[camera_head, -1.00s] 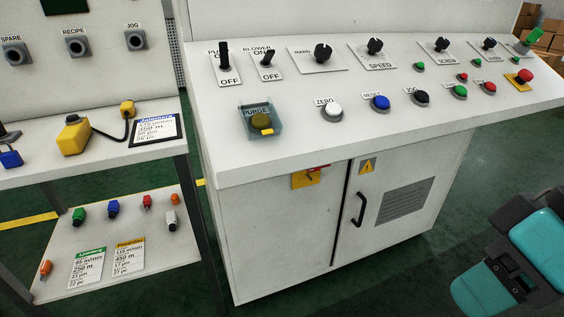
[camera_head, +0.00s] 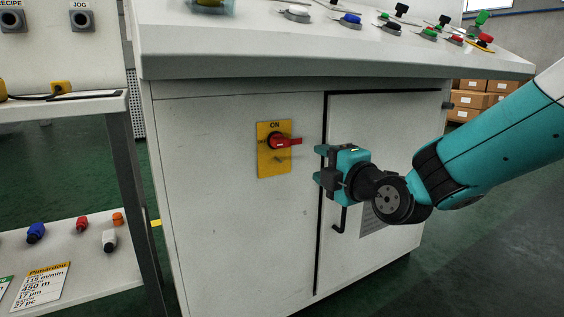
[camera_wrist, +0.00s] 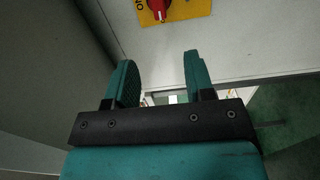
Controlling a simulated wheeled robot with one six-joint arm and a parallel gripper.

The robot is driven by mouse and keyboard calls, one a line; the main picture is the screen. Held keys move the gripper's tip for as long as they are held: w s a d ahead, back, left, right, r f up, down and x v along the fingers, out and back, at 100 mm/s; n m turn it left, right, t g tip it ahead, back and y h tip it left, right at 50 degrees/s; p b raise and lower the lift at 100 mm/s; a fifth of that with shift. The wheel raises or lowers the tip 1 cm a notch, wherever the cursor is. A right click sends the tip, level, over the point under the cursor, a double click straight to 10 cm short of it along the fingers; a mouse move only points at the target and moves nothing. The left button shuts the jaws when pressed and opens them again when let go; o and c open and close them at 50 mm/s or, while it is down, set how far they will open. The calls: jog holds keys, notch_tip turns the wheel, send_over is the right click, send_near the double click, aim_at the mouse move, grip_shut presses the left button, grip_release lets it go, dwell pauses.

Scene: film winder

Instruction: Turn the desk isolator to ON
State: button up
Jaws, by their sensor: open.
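The desk isolator is a red rotary handle (camera_head: 280,142) on a yellow plate (camera_head: 268,166) on the front of the white desk cabinet. The plate reads ON at its top, and the handle points sideways to the right. My gripper (camera_head: 318,164) is open and empty, to the right of the isolator and apart from it, in front of the cabinet door seam. In the wrist view the red handle (camera_wrist: 158,8) and yellow plate (camera_wrist: 190,9) are cut off by the top edge, beyond the open fingers (camera_wrist: 158,75).
A black door handle (camera_head: 340,220) sits just below my gripper. The desk's overhanging top edge (camera_head: 300,70) runs above. A side shelf (camera_head: 80,260) with connectors and cards stands at the left. The cabinet front left of the seam is otherwise clear.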

aim_at(284, 144)
jog(key=b+x, duration=0.2)
jog(key=x, duration=1.5)
jog(key=shift+a, duration=0.1)
jog(key=c, duration=0.6)
